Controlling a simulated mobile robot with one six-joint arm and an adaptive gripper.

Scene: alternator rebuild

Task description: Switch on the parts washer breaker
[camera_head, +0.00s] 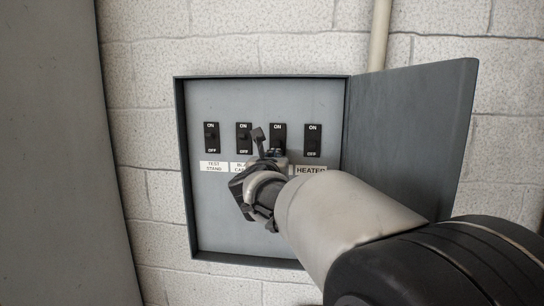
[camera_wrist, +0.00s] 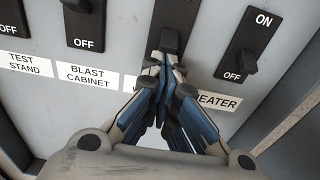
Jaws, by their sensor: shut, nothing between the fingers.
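The third breaker from the left (camera_head: 279,132) is black, with ON at its top, between the blast cabinet and heater breakers. Its label is almost wholly covered by my gripper, so I cannot read it. Its black lever (camera_wrist: 171,40) shows in the wrist view just above my fingertips. My gripper (camera_wrist: 165,68) is shut and empty, its fingertips at the lower part of this breaker. I cannot tell whether they touch the lever. In the head view my gripper (camera_head: 264,145) covers the breaker's lower part, so its lever position is unclear.
The test stand breaker (camera_head: 211,138) and blast cabinet breaker (camera_head: 244,138) are to the left. The heater breaker (camera_head: 313,140) is close on the right. The grey panel box (camera_head: 220,225) has its door (camera_head: 410,130) swung open to the right. A grey surface (camera_head: 55,150) stands at far left.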

